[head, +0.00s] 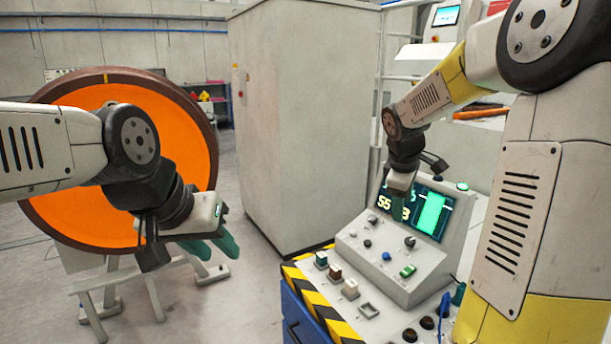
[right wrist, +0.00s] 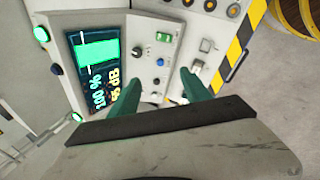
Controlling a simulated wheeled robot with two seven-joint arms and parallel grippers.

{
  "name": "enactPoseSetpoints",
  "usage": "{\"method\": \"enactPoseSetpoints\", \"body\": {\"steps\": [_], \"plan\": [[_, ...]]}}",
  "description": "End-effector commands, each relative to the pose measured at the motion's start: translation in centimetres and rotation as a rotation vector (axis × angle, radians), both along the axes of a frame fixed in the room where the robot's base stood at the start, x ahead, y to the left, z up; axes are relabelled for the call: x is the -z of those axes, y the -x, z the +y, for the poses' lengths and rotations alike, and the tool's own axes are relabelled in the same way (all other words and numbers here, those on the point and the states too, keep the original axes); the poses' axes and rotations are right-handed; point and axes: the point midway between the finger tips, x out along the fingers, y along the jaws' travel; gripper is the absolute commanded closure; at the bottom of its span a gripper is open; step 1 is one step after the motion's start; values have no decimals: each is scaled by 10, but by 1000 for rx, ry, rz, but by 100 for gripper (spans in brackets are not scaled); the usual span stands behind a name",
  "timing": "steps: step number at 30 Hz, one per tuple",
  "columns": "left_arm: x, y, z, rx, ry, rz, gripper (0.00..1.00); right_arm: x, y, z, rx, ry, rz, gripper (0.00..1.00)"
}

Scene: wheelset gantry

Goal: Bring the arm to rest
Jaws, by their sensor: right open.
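My right arm comes in from the right in the head view, and its gripper (head: 400,188) hangs in front of the console screen (head: 434,214), covering part of it. In the right wrist view my right gripper (right wrist: 160,90) is open, its two green fingers apart with nothing between them. The console (right wrist: 150,25) with its knobs and buttons lies beyond the fingers; I cannot tell how far. My left gripper (head: 216,246) is over the floor in front of the orange wheel (head: 180,115). It holds nothing that I can see, and its jaw opening is unclear.
The console (head: 385,255) has knobs, a green button (head: 407,271) and a striped yellow-black edge (head: 318,305). A large grey cabinet (head: 300,120) stands behind it. Clear floor (head: 250,285) lies between the wheel's stand (head: 95,290) and the console.

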Motion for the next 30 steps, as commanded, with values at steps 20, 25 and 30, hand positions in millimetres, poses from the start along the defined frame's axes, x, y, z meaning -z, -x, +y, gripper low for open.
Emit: {"method": "enactPoseSetpoints", "body": {"steps": [20, 25, 30], "plan": [[0, 0, 0, 0, 0, 0, 64, -45, 234, 102, 711, -712, -188, 44], [0, 0, 0, 0, 0, 0, 64, -42, 245, 108, 752, -761, -183, 44], [0, 0, 0, 0, 0, 0, 64, -42, 245, 108, 755, -763, -182, 44]]}}
